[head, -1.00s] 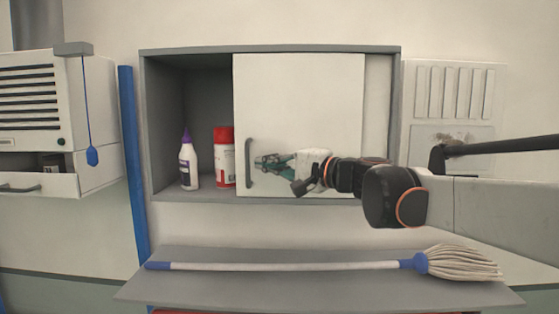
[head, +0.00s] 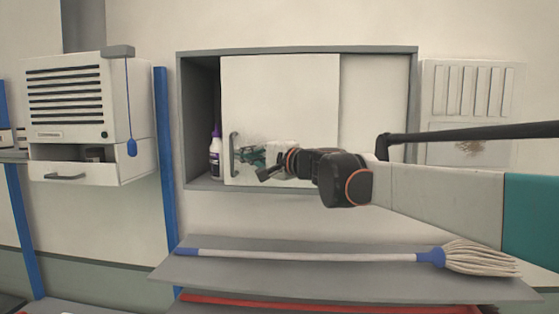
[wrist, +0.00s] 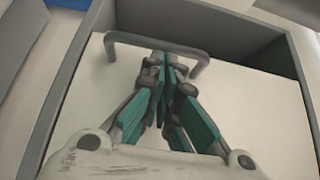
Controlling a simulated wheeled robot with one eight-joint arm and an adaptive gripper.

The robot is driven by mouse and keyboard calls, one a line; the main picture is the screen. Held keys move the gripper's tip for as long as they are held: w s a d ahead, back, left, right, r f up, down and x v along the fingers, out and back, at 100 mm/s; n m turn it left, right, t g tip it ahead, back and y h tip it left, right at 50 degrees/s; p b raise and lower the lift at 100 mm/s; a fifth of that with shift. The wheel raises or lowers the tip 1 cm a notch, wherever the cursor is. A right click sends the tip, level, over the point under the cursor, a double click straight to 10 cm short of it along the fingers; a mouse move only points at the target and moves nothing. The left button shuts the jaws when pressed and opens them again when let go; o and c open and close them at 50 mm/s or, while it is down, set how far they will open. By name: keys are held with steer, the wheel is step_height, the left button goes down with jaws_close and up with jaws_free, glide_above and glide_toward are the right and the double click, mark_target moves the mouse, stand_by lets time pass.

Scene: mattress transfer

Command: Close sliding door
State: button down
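The white sliding door (head: 285,100) of the grey wall cabinet (head: 298,50) covers the middle of the cabinet. A narrow gap is open at the left. The grey bar handle (head: 234,155) is near the door's left edge and also shows in the wrist view (wrist: 150,42). My gripper (head: 246,155) is just right of the handle. In the wrist view its fingertips (wrist: 168,68) are together, close to the bar's inner side, with nothing seen between them; whether they touch it is unclear.
A white bottle with a purple cap (head: 216,155) stands in the open left gap. A mop (head: 310,256) lies on the grey shelf (head: 340,283) below. A blue post (head: 166,160) and a white heater-like unit (head: 80,100) are to the left.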

steer(key=a, duration=1.1)
steer(key=shift+a, duration=0.35)
steer(key=shift+r, duration=0.1)
